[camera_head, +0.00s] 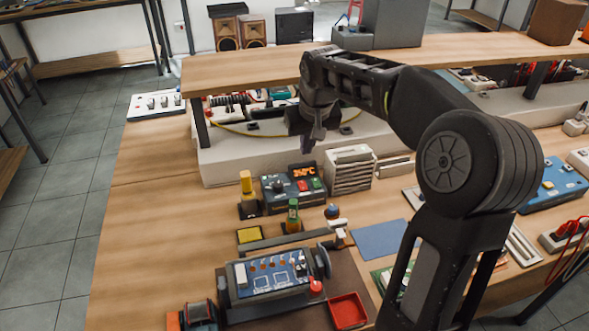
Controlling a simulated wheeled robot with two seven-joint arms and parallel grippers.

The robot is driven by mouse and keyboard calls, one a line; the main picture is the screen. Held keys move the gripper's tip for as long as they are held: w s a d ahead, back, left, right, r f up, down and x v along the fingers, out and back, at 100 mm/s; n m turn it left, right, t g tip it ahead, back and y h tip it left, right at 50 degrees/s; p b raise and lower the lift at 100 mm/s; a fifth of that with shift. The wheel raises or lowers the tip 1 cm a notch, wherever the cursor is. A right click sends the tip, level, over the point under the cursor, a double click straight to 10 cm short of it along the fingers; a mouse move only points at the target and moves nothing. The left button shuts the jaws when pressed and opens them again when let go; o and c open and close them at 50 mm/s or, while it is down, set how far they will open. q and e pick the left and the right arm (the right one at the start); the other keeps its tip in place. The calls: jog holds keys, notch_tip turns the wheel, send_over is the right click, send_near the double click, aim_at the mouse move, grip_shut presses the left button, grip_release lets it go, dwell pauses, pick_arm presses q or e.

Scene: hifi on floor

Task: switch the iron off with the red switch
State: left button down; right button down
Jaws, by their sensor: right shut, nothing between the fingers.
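The soldering station (290,188) is a dark box on the bench with a lit orange-red display, a round dial and small coloured switches. The red switch (303,186) is on its front, below the display, next to a green one. A yellow-handled tool (247,183), possibly the iron, stands upright in a dark holder just left of the station. My right gripper (309,147) is shut and empty, pointing down above and behind the station, apart from it. My left gripper is not in view.
A white box with slots (350,168) stands right of the station. A raised wooden shelf (250,70) runs behind. In front are a yellow sponge tray (250,234), a blue circuit board fixture (268,275) and a red tray (347,311). The bench's left side is clear.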

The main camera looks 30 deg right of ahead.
jog(key=p, duration=0.2)
send_near(301, 182)
jog(key=x, duration=0.5)
jog(key=shift+w, duration=0.1)
jog(key=shift+f+p, duration=0.3)
jog(key=shift+f, duration=0.4)
jog(key=shift+w+f, duration=0.1)
